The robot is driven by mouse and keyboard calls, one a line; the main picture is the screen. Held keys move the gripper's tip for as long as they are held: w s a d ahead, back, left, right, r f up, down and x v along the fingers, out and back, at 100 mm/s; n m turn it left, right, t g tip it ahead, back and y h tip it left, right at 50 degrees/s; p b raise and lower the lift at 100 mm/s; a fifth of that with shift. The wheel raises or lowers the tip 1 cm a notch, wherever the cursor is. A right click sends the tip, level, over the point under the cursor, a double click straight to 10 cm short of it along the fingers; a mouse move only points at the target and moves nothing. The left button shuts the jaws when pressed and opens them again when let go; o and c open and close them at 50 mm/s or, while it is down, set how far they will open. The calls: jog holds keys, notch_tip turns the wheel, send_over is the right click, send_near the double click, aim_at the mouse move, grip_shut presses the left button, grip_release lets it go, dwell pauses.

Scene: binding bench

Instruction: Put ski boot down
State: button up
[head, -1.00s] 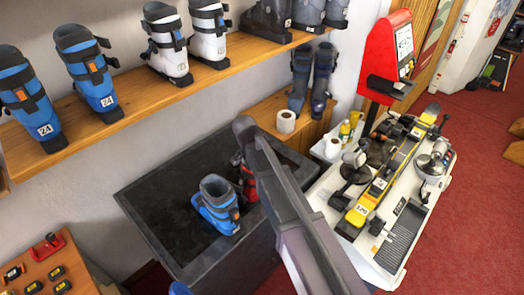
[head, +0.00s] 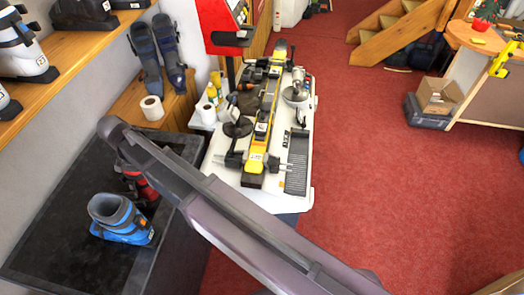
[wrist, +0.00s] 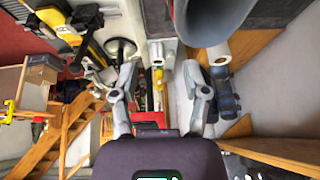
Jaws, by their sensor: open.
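A smooth grey-blue rounded shape (wrist: 212,18), perhaps a boot cuff, is cut off by the top edge of that view, close to the camera and apart from the fingers. In the head view my arm crosses over the bin's right side, and the gripper cannot be made out.
A white bench (head: 300,205) with a yellow-topped ski vice (head: 262,125) stands right of the bin. Red carpet (head: 400,190) is clear at the right. An open cardboard box (head: 438,97) stands beyond.

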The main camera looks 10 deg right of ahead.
jog(key=s+d+f+n+g, duration=0.1)
jog(key=s+d+n+g, duration=0.15)
jog(key=d, duration=2.15)
jog(key=s+d+n+g, duration=0.1)
jog(key=s+d, duration=0.3)
jog(key=d, duration=0.5)
jog(key=s+d+n+g+y, duration=0.1)
jog(key=s+d, duration=0.4)
jog(key=d, duration=0.4)
jog(key=shift+f, duration=0.4)
jog(key=shift+g, duration=0.25)
